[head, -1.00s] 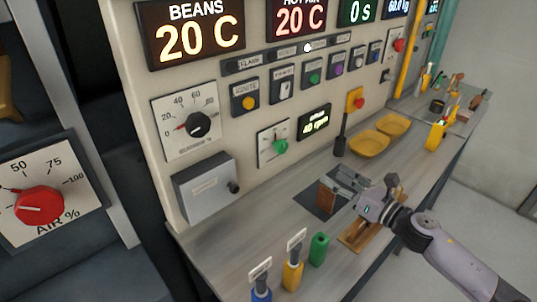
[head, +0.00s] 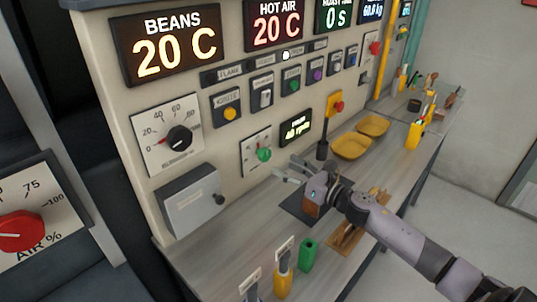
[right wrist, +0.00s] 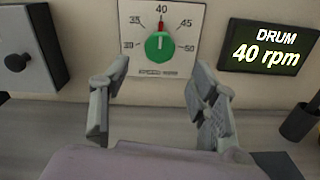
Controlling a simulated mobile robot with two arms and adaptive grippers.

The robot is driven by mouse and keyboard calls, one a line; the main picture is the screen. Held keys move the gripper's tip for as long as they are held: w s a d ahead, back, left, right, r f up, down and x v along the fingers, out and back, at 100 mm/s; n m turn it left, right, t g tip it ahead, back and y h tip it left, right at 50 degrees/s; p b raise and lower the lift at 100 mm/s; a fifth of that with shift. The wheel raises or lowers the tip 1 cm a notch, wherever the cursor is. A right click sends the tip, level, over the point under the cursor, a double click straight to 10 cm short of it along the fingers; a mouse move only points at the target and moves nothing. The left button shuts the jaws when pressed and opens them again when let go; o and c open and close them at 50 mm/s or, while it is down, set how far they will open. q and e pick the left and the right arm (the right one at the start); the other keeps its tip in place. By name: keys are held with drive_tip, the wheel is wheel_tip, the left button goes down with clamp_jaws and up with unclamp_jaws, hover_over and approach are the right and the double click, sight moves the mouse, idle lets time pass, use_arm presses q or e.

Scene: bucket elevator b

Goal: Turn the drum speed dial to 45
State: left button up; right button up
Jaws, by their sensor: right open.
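The drum speed dial is a green knob (head: 264,154) on a white scale plate on the panel, below the switch row. In the right wrist view the green knob (right wrist: 160,46) has its red pointer at 40, with 45 to the upper right. The drum display (right wrist: 269,47) reads 40 rpm; it also shows in the head view (head: 296,127). My right gripper (head: 288,172) is open and empty, in front of and a little below the dial, apart from it. In the right wrist view its fingers (right wrist: 158,105) frame the dial from below. My left gripper is not in view.
A grey box (head: 192,200) juts from the panel left of the dial. A black-handled tool (head: 322,138) and yellow trays (head: 351,147) stand to the right. Green (head: 308,254) and yellow (head: 283,281) holders are at the front of the counter.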

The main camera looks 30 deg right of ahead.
sight(267, 157)
drive_tip(key=p+x, duration=0.1)
drive_tip(key=x, duration=0.5)
drive_tip(key=shift+w+a+p, duration=0.15)
drive_tip(key=shift+w+p, duration=0.15)
drive_tip(key=shift+w+a, duration=0.25)
drive_tip(key=shift+w, duration=0.3)
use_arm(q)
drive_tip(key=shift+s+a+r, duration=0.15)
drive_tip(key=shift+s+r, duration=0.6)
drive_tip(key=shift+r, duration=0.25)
use_arm(e)
drive_tip(key=shift+c, duration=0.2)
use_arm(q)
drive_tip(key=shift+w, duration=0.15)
use_arm(e)
drive_tip(key=c, duration=1.1)
